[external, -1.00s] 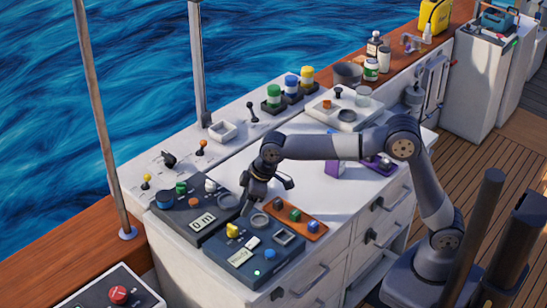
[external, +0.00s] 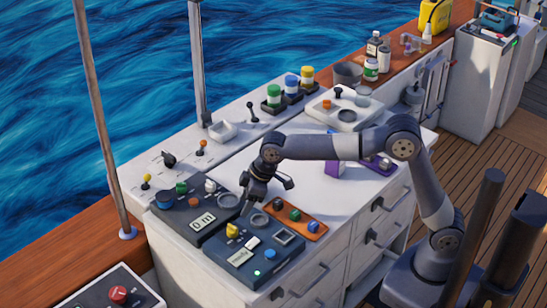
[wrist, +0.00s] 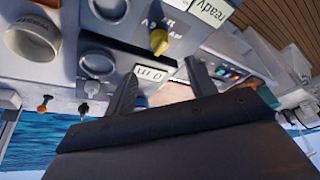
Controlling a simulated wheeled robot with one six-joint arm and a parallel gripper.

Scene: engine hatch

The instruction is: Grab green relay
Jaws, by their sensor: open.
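The green relay (external: 295,214) appears to be the middle one of three small relays on an orange tray (external: 319,235). The tray lies on the white worktop to the right of the dark panels. My gripper (external: 263,197) is open and empty above the panels, to the left of the tray and apart from the relays. In the wrist view my gripper's two dark fingers (wrist: 161,68) are spread wide.
A dark panel (external: 238,256) with a yellow knob (external: 232,230) and a lit green button stands in front of the tray. Another panel (external: 180,216) with a display lies to the left. White worktop is clear behind the tray.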

